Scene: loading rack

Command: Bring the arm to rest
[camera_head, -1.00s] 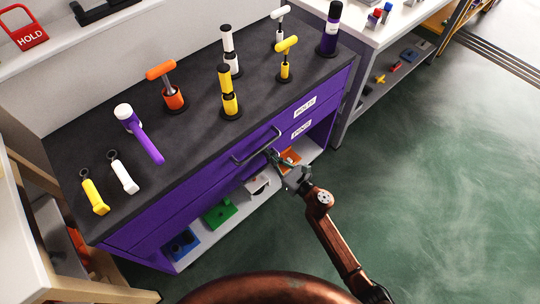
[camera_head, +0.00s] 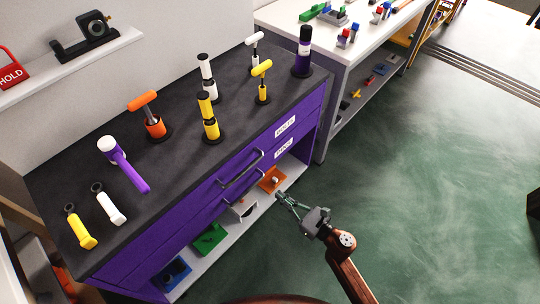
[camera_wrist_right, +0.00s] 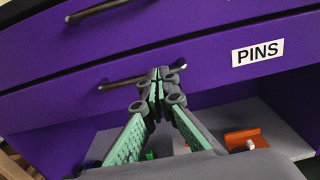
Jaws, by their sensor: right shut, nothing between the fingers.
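My right gripper (camera_head: 281,198) is shut and empty in front of the purple drawer cabinet (camera_head: 190,222). In the right wrist view my gripper (camera_wrist_right: 157,78) has its fingertips together, in line with the handle of the lower drawer (camera_wrist_right: 128,82), labelled PINS; whether they touch it is unclear there. In the head view the fingertips are apart from the handle, over the open shelf's front. Both drawers look closed. My left gripper is not in view.
The dark worktop (camera_head: 180,165) holds several upright tools and some lying ones. Below the drawers, an open shelf (camera_head: 225,246) holds blue, green, white and orange pieces. A white table (camera_head: 350,45) stands at the back right. The green floor (camera_head: 420,180) on the right is clear.

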